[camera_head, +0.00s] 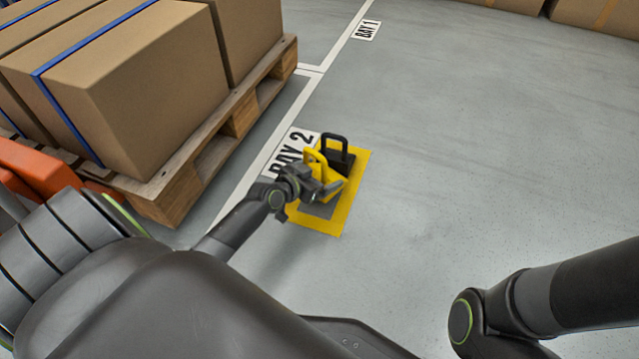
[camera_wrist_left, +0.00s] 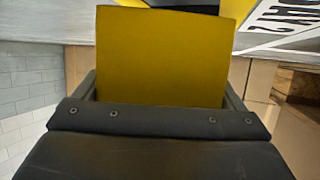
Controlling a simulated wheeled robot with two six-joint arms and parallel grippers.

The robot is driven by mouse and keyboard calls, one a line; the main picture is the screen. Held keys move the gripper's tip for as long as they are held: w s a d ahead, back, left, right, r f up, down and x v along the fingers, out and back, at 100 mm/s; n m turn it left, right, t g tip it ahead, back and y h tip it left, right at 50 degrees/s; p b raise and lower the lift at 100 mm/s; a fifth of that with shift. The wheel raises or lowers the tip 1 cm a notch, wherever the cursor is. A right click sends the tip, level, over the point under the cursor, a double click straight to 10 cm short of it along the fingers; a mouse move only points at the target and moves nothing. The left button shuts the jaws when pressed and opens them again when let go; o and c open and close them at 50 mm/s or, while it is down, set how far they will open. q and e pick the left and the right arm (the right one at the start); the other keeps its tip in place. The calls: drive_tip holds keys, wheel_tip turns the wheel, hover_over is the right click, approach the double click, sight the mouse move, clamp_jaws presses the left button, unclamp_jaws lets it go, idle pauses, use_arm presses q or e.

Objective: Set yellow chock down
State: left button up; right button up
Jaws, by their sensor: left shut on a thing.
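The yellow chock (camera_head: 327,186) has a loop handle and is at my left gripper (camera_head: 318,190), over the yellow-bordered floor mark (camera_head: 355,180). In the left wrist view, the yellow chock (camera_wrist_left: 165,58) fills the space between the jaws of my left gripper (camera_wrist_left: 160,105), which is shut on it. A black chock (camera_head: 338,155) with a loop handle stands just behind the yellow one, inside the far part of the mark. I cannot tell whether the yellow chock touches the floor or the black chock. The right arm shows at the lower right, but its gripper is out of view.
A wooden pallet (camera_head: 240,118) with strapped cardboard boxes (camera_head: 140,100) stands at the left. The BAY 2 label (camera_head: 292,150) lies beside the mark, and the BAY 1 label (camera_head: 367,30) is farther back. The grey floor (camera_head: 480,140) at the right is clear.

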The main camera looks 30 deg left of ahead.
use_arm(q)
drive_tip(key=shift+f+b, duration=1.65)
drive_tip(key=shift+f, duration=0.3)
drive_tip(key=shift+r, duration=0.1)
drive_tip(key=o, duration=1)
drive_tip(key=shift+o, duration=0.2)
drive_tip(key=shift+f, duration=0.2)
